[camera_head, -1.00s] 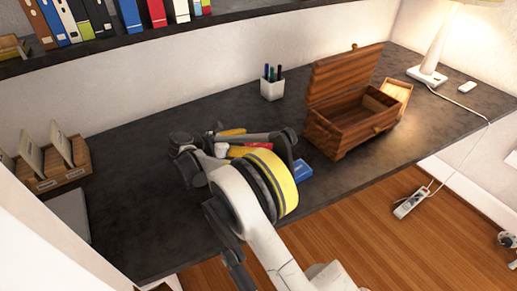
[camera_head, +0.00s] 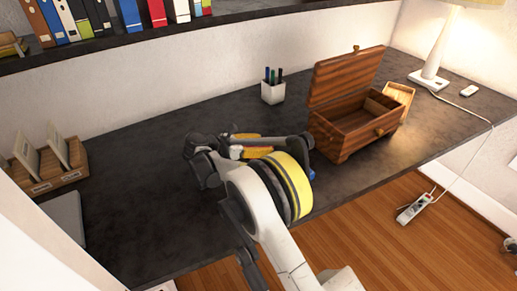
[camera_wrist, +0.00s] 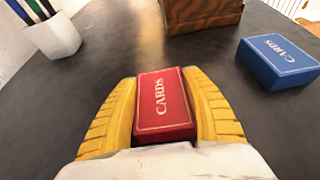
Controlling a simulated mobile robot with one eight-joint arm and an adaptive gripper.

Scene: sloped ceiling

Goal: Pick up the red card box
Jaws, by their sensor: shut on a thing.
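The red card box (camera_wrist: 163,103) shows in the wrist view between the two yellow finger pads of my gripper (camera_wrist: 163,108). The pads press against its left and right sides, and its face with the word CARDS is visible. In the head view my gripper (camera_head: 258,148) is over the dark desk, left of the wooden chest, and my arm mostly hides the red box there. I cannot tell clearly whether the box is clear of the desk.
A blue card box (camera_wrist: 281,60) lies on the desk (camera_head: 140,150), right of my gripper. An open wooden chest (camera_head: 350,130) stands beyond it. A white pen cup (camera_head: 273,92) is at the back. The desk's left middle is clear.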

